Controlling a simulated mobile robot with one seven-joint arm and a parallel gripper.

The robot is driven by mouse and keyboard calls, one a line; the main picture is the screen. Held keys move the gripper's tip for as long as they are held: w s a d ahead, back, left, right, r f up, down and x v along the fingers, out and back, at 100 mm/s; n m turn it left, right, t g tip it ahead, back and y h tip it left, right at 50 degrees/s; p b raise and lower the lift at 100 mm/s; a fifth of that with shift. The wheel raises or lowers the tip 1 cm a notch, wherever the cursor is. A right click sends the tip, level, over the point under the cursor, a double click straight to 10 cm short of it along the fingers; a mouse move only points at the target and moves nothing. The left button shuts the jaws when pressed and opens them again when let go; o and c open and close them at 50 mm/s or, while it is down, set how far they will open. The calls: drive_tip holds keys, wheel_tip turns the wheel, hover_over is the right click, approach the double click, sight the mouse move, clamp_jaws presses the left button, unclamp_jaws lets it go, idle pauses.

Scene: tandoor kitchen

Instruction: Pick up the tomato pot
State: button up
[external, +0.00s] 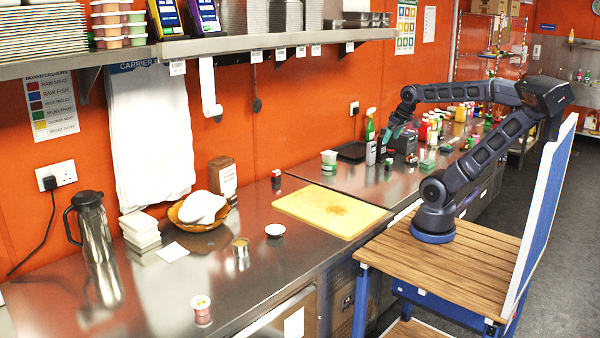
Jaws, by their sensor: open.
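No pot is clearly marked as the tomato pot. A small pot with a pale lid and pinkish-red side (202,311) stands upright on the steel counter at the front left. A small dark red-topped jar (276,178) stands farther back, left of the cutting board. My gripper (388,143) points down over the far part of the counter, among bottles and boxes, well away from both. It is open; its fingers are small and partly lost against the dark items. I see nothing held in it.
A yellow cutting board (330,210) lies mid-counter. A tin (240,247), a white dish (275,230), a bread basket (188,222) and a steel jug (92,225) stand at left. Sauce bottles (430,130) crowd the far end. A shelf (250,42) overhangs the back. The front-left counter has free room.

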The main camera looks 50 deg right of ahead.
drive_tip(key=w+a+r+n, duration=0.4)
drive_tip(key=w+a+n, duration=0.2)
drive_tip(key=w+a, duration=0.3)
drive_tip(key=w+a+r+n, duration=0.55)
drive_tip(key=w+a, duration=0.25)
drive_tip(key=w, duration=0.3)
drive_tip(key=w+a+f+n, duration=0.1)
drive_tip(key=w+a+n, duration=0.25)
drive_tip(key=a, duration=0.55)
drive_tip(key=w+a+f+n, duration=0.15)
drive_tip(key=a+n, duration=0.25)
drive_tip(key=a, duration=0.6)
drive_tip(key=w+a+f+n, duration=0.1)
drive_tip(key=w+a+n, duration=0.2)
drive_tip(key=a, duration=0.6)
drive_tip(key=n+y, duration=0.2)
drive_tip(key=n, duration=1.6)
hover_over(201, 301)
drive_tip(key=s+d, duration=0.2)
drive_tip(key=s, duration=0.1)
wheel_tip(201, 301, down, 28)
drive_tip(key=r, duration=0.1)
drive_tip(key=shift+g, duration=0.3)
drive_tip(key=x, duration=1.1)
drive_tip(key=shift+s+f, duration=0.15)
drive_tip(key=shift+s, duration=0.15)
drive_tip(key=shift+c, duration=0.2)
